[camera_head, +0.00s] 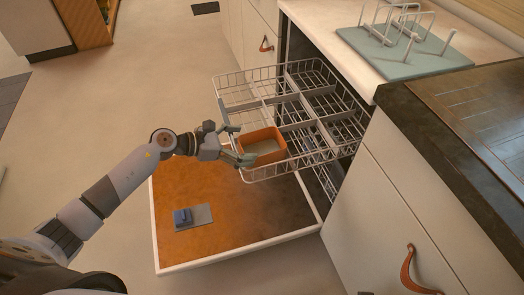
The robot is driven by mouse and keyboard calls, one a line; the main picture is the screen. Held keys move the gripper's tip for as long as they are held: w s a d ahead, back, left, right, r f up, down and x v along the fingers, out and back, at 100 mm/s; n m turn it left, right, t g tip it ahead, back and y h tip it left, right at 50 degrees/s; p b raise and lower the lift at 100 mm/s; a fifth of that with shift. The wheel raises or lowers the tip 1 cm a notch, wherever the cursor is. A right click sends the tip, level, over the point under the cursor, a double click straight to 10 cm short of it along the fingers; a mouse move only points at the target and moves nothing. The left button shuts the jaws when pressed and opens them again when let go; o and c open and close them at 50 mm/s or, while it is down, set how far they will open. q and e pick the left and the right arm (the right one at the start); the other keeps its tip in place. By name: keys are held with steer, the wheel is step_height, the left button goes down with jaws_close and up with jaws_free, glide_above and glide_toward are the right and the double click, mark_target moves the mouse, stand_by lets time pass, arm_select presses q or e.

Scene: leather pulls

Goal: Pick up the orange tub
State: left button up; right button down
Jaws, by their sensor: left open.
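The orange tub (264,142) is a small open box with a pale inside. It sits in the front left part of the pulled-out wire rack (262,85). My left gripper (236,144) is open at the tub's left side, with one finger near its front left corner and the other by its back left. I cannot tell whether the fingers touch the tub. My right gripper is not in view.
The dishwasher's open door (243,224) lies flat below the rack, with a blue block on a grey plate (190,216). A counter (349,62) with a wire stand on a teal mat (403,52) is at upper right. The floor at left is clear.

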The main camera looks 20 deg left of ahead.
mark_target(258, 143)
arm_select(q)
steer(key=x, duration=0.5)
steer(key=shift+c, duration=0.3)
steer(key=c, duration=1)
